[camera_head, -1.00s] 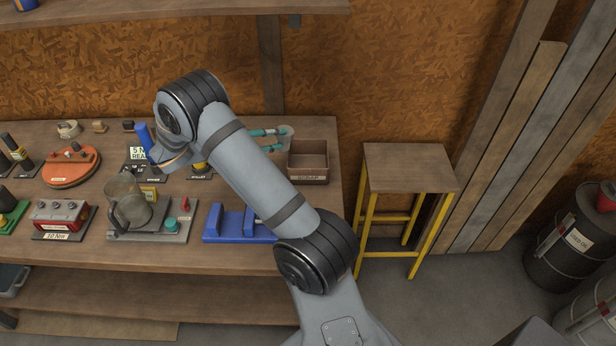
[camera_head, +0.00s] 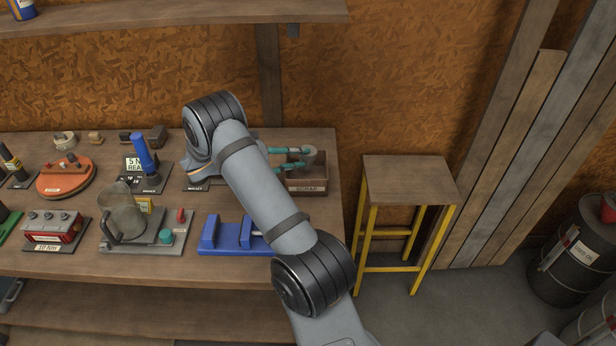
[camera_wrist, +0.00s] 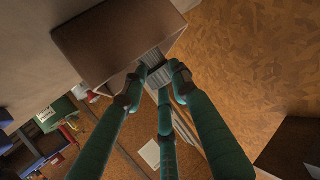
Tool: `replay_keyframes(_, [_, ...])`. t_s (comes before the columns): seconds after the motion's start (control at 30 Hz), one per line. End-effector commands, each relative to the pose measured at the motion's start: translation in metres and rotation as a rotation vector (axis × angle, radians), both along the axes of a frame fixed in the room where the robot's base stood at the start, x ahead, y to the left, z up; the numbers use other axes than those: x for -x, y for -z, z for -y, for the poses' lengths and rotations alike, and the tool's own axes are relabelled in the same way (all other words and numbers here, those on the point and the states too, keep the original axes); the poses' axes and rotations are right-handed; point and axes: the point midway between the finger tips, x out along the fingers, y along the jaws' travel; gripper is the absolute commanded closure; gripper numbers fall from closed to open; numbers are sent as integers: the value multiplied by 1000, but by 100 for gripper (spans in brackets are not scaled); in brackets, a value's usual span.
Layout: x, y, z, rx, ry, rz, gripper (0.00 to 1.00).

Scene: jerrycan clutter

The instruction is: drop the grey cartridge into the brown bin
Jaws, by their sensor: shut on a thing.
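The brown bin (camera_head: 308,186) is an open box with a label at the right end of the workbench. My gripper (camera_head: 301,158) has teal fingers and reaches over the bin from the left. It is shut on the grey cartridge (camera_head: 310,153), which appears above the bin's opening. In the wrist view my gripper (camera_wrist: 152,82) holds the ribbed grey cartridge (camera_wrist: 153,60) at its fingertips, beside the brown bin's wall (camera_wrist: 105,40). The fingers and bin wall hide part of the cartridge, so its exact height over the bin is unclear.
A blue vise-like fixture (camera_head: 235,238), a glass jug (camera_head: 122,218) and a blue-handled tool (camera_head: 145,155) stand left on the bench. A stool (camera_head: 410,180) stands right of the bench, with a gap between. A shelf (camera_head: 170,18) hangs above.

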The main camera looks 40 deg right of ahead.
Motion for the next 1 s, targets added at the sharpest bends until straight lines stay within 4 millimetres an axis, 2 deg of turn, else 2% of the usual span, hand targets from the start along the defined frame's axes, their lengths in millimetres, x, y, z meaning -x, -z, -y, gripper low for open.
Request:
replay_keyframes(0.23, [0,0,0,0,0,0,98])
replay_keyframes(0.27, [0,0,0,0,0,0,71])
replay_keyframes(0.6, [0,0,0,0,0,0,51])
replay_keyframes(0.87, [0,0,0,0,0,0,51])
replay_keyframes(1.0, [-1,-3,-9,1,-2,1,51])
